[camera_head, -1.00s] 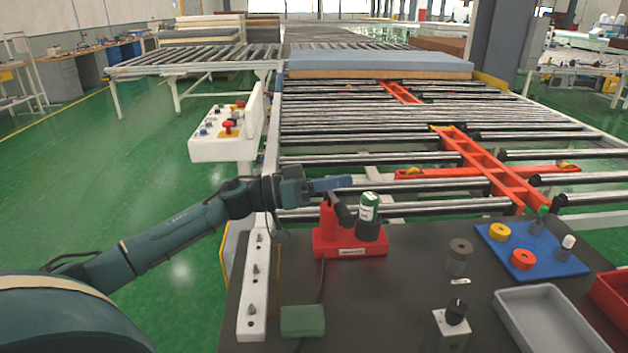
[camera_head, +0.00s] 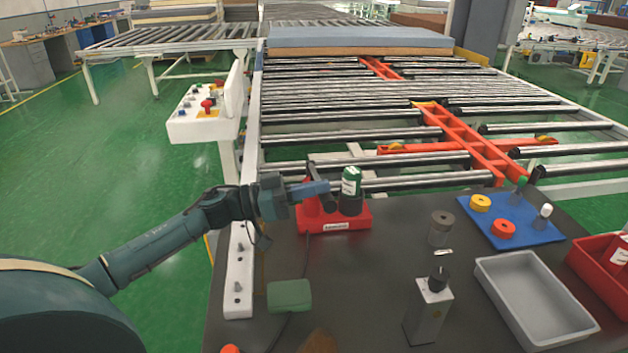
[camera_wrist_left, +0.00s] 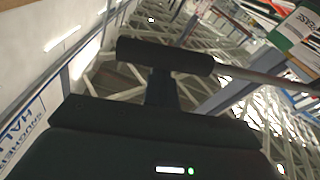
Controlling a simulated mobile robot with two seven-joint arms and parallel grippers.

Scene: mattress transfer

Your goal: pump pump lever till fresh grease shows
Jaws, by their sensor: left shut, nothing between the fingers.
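The grease pump has a red base (camera_head: 335,219) on the dark tabletop, with a green-and-white cartridge (camera_head: 351,182) standing in a black holder. The cartridge also shows at the upper right of the left wrist view (camera_wrist_left: 297,38). My left gripper (camera_head: 318,188) is shut and empty, in front of the pump's red post, left of the cartridge. In the left wrist view, a black grip with a steel rod, seemingly the pump lever (camera_wrist_left: 165,55), crosses just beyond my shut fingers (camera_wrist_left: 161,92). I cannot tell whether they touch. No fresh grease is visible. My right gripper is out of view.
A grey tray (camera_head: 535,300), a blue mat (camera_head: 510,232) with yellow and red rings, and a red bin (camera_head: 597,262) lie to the right. A green box (camera_head: 289,296) and a metal block with a black knob (camera_head: 430,305) stand nearer. The roller conveyor (camera_head: 340,125) lies behind.

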